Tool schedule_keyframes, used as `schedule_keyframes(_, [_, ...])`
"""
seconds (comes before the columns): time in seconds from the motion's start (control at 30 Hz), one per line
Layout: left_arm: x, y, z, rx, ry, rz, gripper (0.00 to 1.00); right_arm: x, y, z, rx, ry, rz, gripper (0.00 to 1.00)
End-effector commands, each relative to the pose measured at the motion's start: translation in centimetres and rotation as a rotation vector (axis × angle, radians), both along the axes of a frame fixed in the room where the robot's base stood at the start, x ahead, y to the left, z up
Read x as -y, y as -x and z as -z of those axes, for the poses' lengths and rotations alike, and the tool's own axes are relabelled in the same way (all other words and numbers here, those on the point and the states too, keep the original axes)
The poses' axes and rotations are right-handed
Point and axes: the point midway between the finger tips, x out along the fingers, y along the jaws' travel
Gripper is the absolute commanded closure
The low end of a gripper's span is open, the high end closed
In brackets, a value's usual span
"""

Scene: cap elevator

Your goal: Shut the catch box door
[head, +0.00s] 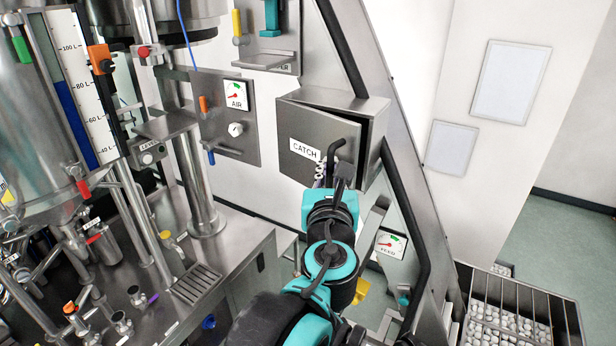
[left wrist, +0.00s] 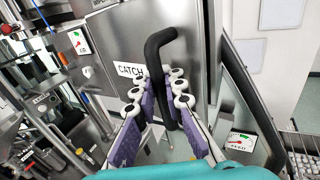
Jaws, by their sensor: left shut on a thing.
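The catch box (head: 375,108) is a grey steel box on the slanted frame. Its door (head: 305,128) carries a "CATCH" label and a black bent handle (head: 335,150). A dark gap shows along the door's top edge, so the door looks slightly ajar. My left gripper (head: 324,176) is at the handle, in front of the door. In the left wrist view its purple, white-tipped fingers (left wrist: 160,94) lie on both sides of the black handle (left wrist: 155,55), shut on it. The door (left wrist: 120,45) fills the space behind. My right gripper is not in view.
A slanted steel beam with black edging (head: 400,190) runs just right of the box. The AIR gauge panel (head: 228,118) is to the left, and the FEED gauge (head: 390,244) is below. A bin of white caps (head: 508,322) stands at lower right.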

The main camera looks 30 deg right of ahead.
Motion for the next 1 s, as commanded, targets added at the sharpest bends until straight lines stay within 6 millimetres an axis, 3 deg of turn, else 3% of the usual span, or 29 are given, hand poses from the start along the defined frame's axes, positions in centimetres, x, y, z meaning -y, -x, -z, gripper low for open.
schedule_keyframes(0.1, [2.0, 0.1, 0.1, 0.000, 0.000, -0.072, 1.00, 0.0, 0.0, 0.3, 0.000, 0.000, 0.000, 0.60])
schedule_keyframes(0.33, [3.8, -0.5, 0.0, 0.000, 0.000, -0.109, 1.00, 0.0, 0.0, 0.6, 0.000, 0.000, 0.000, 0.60])
schedule_keyframes(0.73, [4.7, -0.7, -0.1, 0.000, 0.000, -0.107, 1.00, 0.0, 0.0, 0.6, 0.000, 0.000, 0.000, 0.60])
schedule_keyframes(0.77, [4.7, -0.7, -0.1, 0.000, 0.000, -0.107, 0.84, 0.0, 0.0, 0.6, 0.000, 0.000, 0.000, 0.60])
schedule_keyframes(0.8, [4.7, -0.7, -0.1, 0.000, 0.000, -0.107, 0.80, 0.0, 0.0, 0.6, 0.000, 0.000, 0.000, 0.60])
schedule_keyframes(1.0, [4.6, -0.8, -0.1, 0.000, 0.000, -0.108, 0.80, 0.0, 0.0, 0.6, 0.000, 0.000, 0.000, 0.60])
